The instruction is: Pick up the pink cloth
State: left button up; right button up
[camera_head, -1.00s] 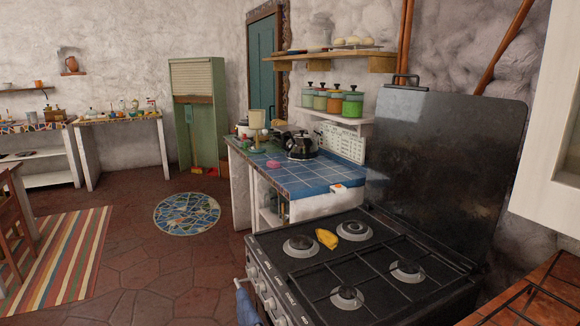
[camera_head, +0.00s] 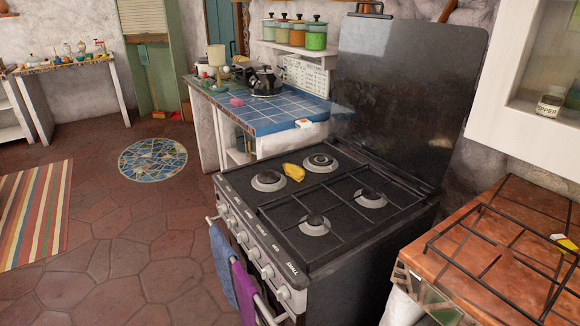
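A small pink thing (camera_head: 236,101) lies on the blue tiled counter (camera_head: 280,117), left of the black kettle; it is too small to tell whether it is cloth. A purple-magenta cloth (camera_head: 244,292) hangs over the rail at the front of the stove, its lower end cut off by the picture edge. A blue cloth (camera_head: 222,262) hangs just left of it on the same rail. Neither gripper is in view.
The black stove (camera_head: 335,195) has its lid raised and a crumpled yellow thing (camera_head: 293,172) on top. A black kettle (camera_head: 265,81) stands on the counter. A brown tiled counter (camera_head: 490,235) bears a black rack at the right. The floor left of the stove is free.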

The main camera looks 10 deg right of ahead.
aim_at(237, 103)
jog(key=i+j+u, duration=0.1)
jog(key=j, duration=0.25)
jog(key=i+j+u, duration=0.1)
jog(key=j, duration=0.25)
jog(key=i+j, duration=0.25)
jog(key=i+j+u, duration=0.15)
jog(key=j, duration=0.25)
jog(key=i+j+u, duration=0.15)
jog(key=i, duration=0.3)
jog(key=i+j+u, duration=0.1)
jog(key=i, duration=0.4)
jog(key=i+j+u, duration=0.15)
jog(key=i, duration=0.3)
jog(key=i+z, duration=0.2)
jog(key=i, duration=0.3)
jog(key=i+j+z, duration=0.1)
jog(key=i+z, duration=0.15)
jog(key=i, duration=0.25)
jog(key=i+j+z, duration=0.2)
jog(key=i, duration=0.3)
